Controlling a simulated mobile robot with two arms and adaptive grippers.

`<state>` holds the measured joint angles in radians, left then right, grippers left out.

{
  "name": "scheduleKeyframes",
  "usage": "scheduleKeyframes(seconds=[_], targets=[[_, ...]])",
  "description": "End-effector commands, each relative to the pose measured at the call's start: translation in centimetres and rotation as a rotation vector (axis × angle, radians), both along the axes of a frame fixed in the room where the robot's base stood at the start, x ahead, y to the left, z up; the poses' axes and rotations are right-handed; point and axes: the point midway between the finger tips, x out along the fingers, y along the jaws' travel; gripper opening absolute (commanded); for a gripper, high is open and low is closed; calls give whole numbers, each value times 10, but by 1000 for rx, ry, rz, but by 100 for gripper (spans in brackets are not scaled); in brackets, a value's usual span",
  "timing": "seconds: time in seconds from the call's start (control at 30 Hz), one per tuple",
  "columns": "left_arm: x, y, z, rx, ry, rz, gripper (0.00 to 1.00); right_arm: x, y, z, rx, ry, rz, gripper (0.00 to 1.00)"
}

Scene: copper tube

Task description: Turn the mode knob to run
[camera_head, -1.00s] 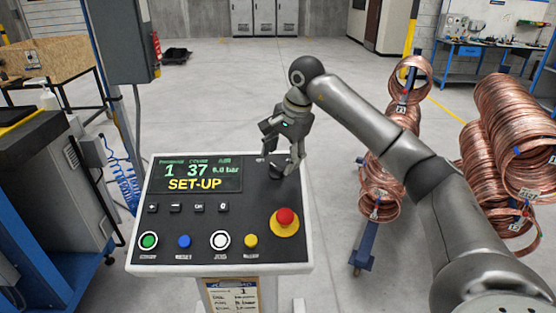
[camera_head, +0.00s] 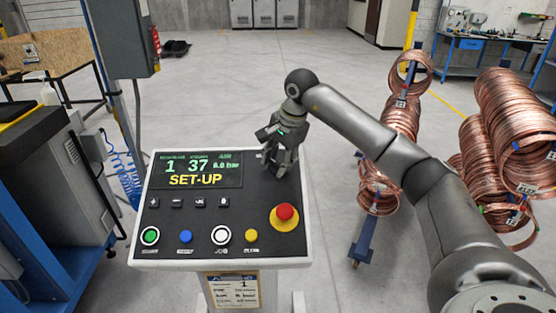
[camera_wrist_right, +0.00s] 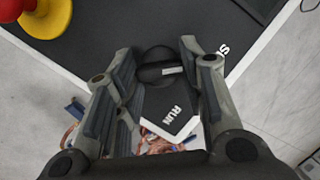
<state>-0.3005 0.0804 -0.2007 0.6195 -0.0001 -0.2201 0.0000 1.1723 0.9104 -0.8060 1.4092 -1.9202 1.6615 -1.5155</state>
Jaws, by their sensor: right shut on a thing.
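The black mode knob (camera_wrist_right: 156,70) sits at the corner of the control panel (camera_head: 190,222), with a short pale mark on it. In the right wrist view the label RUN is printed on the panel below the knob, and a label starting with S is partly visible to its right. My right gripper (camera_head: 281,172) is over the panel's top right corner, its fingers around the knob and hiding it in the head view. The same fingers show either side of the knob in the wrist view (camera_wrist_right: 158,62). The panel screen (camera_head: 195,170) reads SET-UP. My left gripper is not in view.
A red emergency stop button on a yellow base (camera_head: 285,216) is close below the knob. A row of coloured buttons lines the panel's front. Copper tube coils (camera_head: 500,120) stand to the right, beyond my right arm. The floor behind the panel is clear.

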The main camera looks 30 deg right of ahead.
Motion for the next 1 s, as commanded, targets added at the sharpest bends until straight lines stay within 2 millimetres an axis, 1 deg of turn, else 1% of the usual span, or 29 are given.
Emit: scheduleKeyframes(seconds=[0.17, 0.37, 0.57, 1.0], targets=[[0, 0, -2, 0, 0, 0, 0, 0, 0, -1, 6, -2, -14, 13], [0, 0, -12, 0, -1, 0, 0, -1, 0, -3, 31, -18, -80, 14], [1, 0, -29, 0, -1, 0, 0, -2, 0, -5, 83, -50, -214, 14], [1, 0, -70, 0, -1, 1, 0, -4, 0, -6, 226, -140, -592, 14]])
